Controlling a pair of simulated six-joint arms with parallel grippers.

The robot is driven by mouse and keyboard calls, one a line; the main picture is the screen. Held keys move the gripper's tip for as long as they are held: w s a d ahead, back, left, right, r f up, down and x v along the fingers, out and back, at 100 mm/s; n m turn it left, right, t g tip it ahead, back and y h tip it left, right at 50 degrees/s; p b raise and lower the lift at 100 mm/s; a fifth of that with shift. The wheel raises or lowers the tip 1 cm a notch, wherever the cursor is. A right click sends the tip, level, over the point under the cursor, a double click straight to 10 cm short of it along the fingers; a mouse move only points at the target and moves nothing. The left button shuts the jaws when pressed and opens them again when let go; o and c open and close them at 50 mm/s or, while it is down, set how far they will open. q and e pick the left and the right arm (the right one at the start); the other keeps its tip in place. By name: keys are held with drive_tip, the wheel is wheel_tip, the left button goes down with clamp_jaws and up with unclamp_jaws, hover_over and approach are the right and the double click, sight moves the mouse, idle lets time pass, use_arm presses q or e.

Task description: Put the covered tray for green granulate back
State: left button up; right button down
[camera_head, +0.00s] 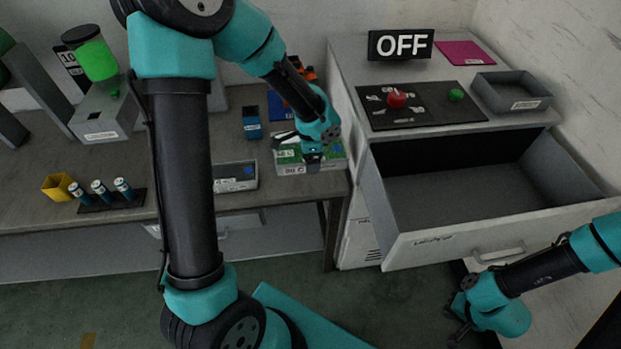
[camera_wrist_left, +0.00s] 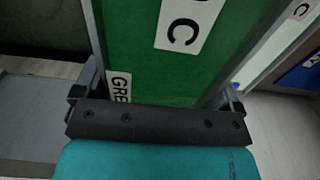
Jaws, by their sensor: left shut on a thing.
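The covered tray for green granulate (camera_head: 291,169) has a green cover with white labels and a pale front. It is at the right front part of the workbench in the head view. My left gripper (camera_head: 313,160) reaches down from above and is shut on it. In the left wrist view the green cover (camera_wrist_left: 135,50) fills the middle between the two fingers. Whether the tray rests on the bench or is slightly raised, I cannot tell. My right gripper (camera_head: 458,319) is empty and open, low in front of the cabinet drawer.
An open, empty drawer (camera_head: 440,238) juts from the white cabinet at right. A grey tray (camera_head: 512,104) and an OFF sign (camera_head: 401,44) are on the cabinet. A grey box (camera_head: 235,184) with a blue mark sits left of the covered tray. Capped vials and a yellow cup (camera_head: 58,187) stand further left.

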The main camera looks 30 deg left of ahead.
use_arm(q)
hover_over(311, 179)
drive_tip(key=shift+a+f, duration=0.15)
drive_tip(key=shift+f, duration=2.05)
drive_tip(key=shift+f, duration=1.8)
drive_tip(key=shift+f, duration=0.1)
drive_tip(key=o, duration=1.1)
drive_tip(key=shift+c, duration=0.2)
wheel_tip(311, 179, up, 12)
drive_tip(key=shift+r, duration=0.1)
